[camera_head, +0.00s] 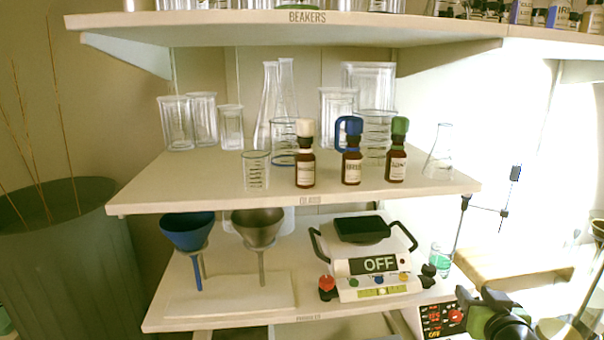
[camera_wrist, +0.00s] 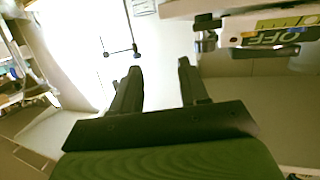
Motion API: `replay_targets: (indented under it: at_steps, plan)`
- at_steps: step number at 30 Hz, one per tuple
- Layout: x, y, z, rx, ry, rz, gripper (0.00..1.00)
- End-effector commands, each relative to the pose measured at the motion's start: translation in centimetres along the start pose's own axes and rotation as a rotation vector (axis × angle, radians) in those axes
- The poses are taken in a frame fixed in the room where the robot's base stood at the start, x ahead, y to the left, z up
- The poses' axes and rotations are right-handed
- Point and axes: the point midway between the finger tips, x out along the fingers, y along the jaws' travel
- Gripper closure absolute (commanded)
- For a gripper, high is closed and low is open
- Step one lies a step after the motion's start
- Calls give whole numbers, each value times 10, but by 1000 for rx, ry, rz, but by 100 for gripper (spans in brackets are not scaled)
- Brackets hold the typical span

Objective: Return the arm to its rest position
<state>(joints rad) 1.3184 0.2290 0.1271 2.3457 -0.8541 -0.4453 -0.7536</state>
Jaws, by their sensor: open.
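My gripper (camera_wrist: 160,66) is open and empty in the wrist view, with its two dark fingers apart. In the head view, part of my arm shows at the bottom right, below and right of the shelves and apart from the bottles. Three brown bottles stand upright in a row at the front of the middle shelf (camera_head: 400,196): one with a white cap (camera_head: 305,170), one with a blue cap (camera_head: 352,168) and one with a green cap (camera_head: 397,165).
Clear glassware, including a flask (camera_head: 440,150), stands around the bottles. A device marked OFF (camera_head: 375,268) and two funnels, blue (camera_head: 187,234) and grey (camera_head: 257,228), stand on the lower shelf. A control box (camera_head: 440,318) and a wooden board (camera_head: 515,265) are near my arm. A large bin (camera_head: 65,260) stands left.

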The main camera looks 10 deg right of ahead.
Motion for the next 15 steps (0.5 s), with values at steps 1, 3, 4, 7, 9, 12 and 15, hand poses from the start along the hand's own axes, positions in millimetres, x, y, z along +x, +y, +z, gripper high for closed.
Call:
replay_targets:
  at_steps: [1,3,4,7,9,12,15]
  plan:
    - [0,-11,-2,-10,-14,-23,56]
    - [0,-25,-3,-26,-38,-53,56]
    - [-1,-32,-4,-32,-49,-68,56]
    - [-4,-59,-5,-60,-97,-122,56]
    - [-10,-82,-6,-85,-141,-167,56]
    - [-23,-120,-5,-130,-221,-238,56]
    - [-47,-159,-4,-182,-316,-304,56]
